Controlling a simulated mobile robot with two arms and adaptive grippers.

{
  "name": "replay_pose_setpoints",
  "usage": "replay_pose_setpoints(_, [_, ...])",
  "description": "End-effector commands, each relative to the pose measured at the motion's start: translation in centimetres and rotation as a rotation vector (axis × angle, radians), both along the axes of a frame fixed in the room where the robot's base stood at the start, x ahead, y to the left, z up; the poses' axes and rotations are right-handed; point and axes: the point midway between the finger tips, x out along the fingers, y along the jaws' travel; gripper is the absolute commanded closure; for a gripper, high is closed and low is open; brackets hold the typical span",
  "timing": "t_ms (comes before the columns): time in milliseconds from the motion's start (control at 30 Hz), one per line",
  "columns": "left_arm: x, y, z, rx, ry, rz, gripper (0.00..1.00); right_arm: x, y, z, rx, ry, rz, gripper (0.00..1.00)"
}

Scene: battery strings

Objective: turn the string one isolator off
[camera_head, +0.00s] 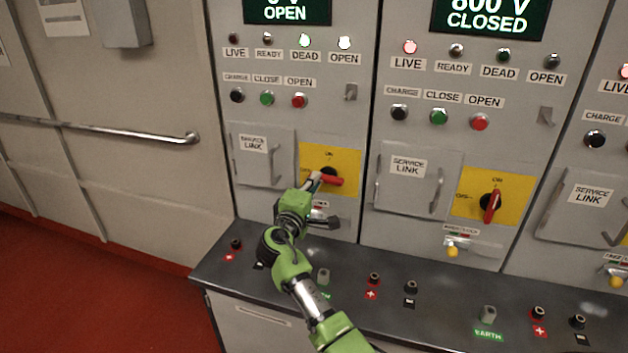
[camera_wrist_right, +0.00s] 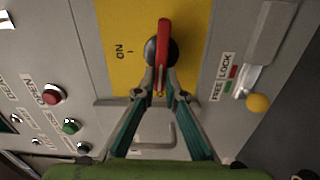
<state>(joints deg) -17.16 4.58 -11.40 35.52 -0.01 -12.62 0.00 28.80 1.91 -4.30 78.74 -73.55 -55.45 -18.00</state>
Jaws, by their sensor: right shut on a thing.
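The isolator on the leftmost visible cabinet has a yellow plate (camera_head: 346,157) with a red handle (camera_head: 332,181) on a dark hub. In the right wrist view the red handle (camera_wrist_right: 164,42) runs straight away from me over the yellow plate (camera_wrist_right: 116,22). My right gripper (camera_head: 316,181) is shut on the near end of the handle, its fingertips (camera_wrist_right: 160,94) on both sides of it. My left gripper is not in view.
This cabinet's display (camera_head: 286,10) reads OPEN, with DEAD and OPEN lamps lit. The neighbouring display (camera_head: 490,18) reads 800 V CLOSED; its red handle (camera_head: 492,206) is vertical. A yellow knob (camera_wrist_right: 257,102) sits by a FREE/LOCK label. A dark ledge (camera_head: 420,318) with terminals runs below.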

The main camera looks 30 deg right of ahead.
Motion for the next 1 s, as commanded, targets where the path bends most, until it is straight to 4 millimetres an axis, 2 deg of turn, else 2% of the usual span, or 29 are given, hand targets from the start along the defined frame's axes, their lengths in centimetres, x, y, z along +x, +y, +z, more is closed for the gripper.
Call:
replay_pose_setpoints(700, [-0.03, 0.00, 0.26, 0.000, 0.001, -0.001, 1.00, 0.01, -0.22, 0.26, -0.055, 0.052, -0.003, 1.00])
replay_pose_setpoints(733, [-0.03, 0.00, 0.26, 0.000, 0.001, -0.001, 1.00, 0.01, -0.22, 0.27, -0.055, 0.052, -0.003, 0.85])
replay_pose_setpoints(800, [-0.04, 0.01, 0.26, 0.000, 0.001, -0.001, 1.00, 0.02, -0.20, 0.25, -0.054, 0.051, -0.002, 0.73])
replay_pose_setpoints(1000, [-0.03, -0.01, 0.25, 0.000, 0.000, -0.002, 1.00, 0.01, -0.10, 0.06, -0.050, 0.053, -0.001, 0.73])
